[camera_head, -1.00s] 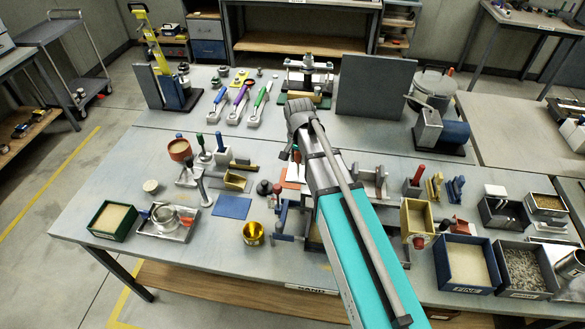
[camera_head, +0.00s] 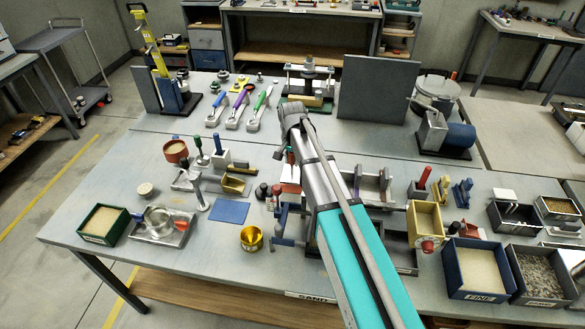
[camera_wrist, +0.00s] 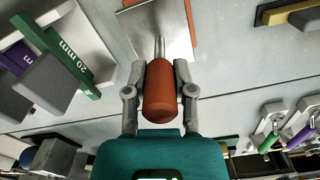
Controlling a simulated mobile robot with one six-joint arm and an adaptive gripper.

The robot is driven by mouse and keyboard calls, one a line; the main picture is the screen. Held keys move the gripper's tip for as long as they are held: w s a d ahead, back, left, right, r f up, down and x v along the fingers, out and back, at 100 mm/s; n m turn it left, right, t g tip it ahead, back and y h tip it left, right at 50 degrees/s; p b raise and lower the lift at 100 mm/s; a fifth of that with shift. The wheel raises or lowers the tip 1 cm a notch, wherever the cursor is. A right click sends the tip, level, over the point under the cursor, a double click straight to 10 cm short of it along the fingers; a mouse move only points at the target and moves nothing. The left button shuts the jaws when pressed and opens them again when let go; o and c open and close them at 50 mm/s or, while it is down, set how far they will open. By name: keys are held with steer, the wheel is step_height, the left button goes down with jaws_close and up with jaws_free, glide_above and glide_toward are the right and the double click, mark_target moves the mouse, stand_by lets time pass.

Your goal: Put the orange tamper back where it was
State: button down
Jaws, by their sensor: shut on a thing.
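The orange tamper (camera_wrist: 160,92) has a rounded orange-brown handle, a metal shaft and a flat square metal plate (camera_wrist: 150,38). My gripper (camera_wrist: 154,72) is shut on its handle, one finger on each side. In the wrist view the plate lies ahead of the fingers, over or on an orange patch (camera_wrist: 194,14) that shows past its edge. I cannot tell whether the plate touches the surface. In the head view my arm covers most of the gripper, and an orange patch (camera_head: 290,187) shows beside it on the bench.
A blue mat (camera_head: 229,211) and a gold cup (camera_head: 251,238) are left of my arm. A grey stand (camera_head: 370,185) is close on its right. Bins of sand (camera_head: 476,270) and gravel (camera_head: 540,275) stand front right. An upright dark panel (camera_head: 378,88) stands behind.

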mark_target(292, 166)
steer(key=shift+w+a+f+b, duration=0.15)
steer(key=shift+w+f+b, duration=0.3)
steer(key=shift+f+b, duration=1.55)
steer(key=shift+f, duration=0.05)
steer(key=shift+f, duration=0.15)
steer(key=shift+c, duration=2.3)
jaws_free()
steer(key=shift+r, duration=0.3)
step_height(292, 166, up, 12)
steer(key=p, duration=1.2)
steer(key=shift+s+f, duration=0.1)
